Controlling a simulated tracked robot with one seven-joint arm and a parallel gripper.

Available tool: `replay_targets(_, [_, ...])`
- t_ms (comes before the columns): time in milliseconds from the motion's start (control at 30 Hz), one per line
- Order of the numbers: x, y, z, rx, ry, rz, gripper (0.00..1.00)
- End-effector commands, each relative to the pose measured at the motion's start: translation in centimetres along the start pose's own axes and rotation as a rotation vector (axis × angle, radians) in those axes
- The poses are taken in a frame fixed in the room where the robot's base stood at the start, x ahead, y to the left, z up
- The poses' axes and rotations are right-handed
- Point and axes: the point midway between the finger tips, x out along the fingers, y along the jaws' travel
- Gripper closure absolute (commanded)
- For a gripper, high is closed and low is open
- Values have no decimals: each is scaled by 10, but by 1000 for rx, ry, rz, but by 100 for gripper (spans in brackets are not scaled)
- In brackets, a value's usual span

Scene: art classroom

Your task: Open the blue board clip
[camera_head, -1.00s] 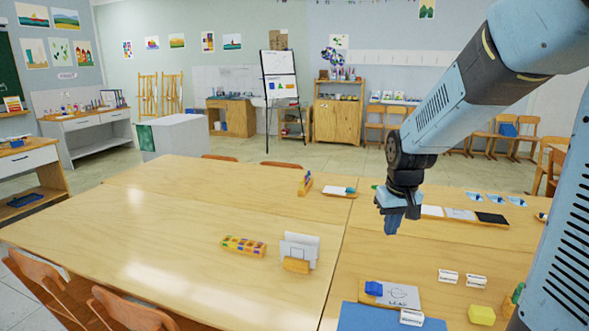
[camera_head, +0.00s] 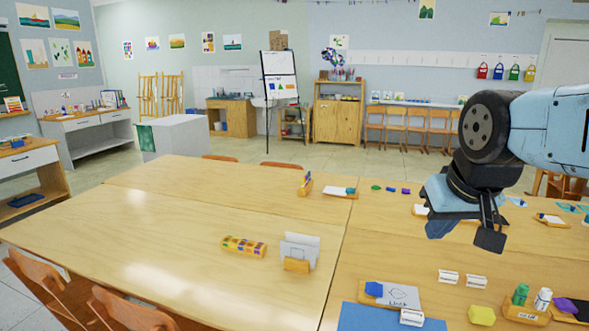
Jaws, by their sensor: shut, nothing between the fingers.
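The blue board clip (camera_head: 374,289) sits at the left edge of a small board (camera_head: 398,297) with a sheet of lettered paper, near the front of the right-hand table. Whether its jaws are parted is too small to tell. My gripper (camera_head: 440,229) hangs above the table, behind and to the right of the clip and apart from it.
A blue mat (camera_head: 376,318) lies at the front, in front of the board. Two white blocks (camera_head: 448,276), a yellow block (camera_head: 481,315) and a holder with bottles (camera_head: 526,313) stand to the right. A card stand (camera_head: 297,265) is to the left. The left table is mostly clear.

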Motion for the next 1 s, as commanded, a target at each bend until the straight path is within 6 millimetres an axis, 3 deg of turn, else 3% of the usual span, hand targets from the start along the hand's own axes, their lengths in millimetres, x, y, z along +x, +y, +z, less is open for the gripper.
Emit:
replay_targets(633, [-4, 0, 5, 6, 8, -2, 100])
replay_targets(1000, [27, -1, -29, 46, -67, -25, 100])
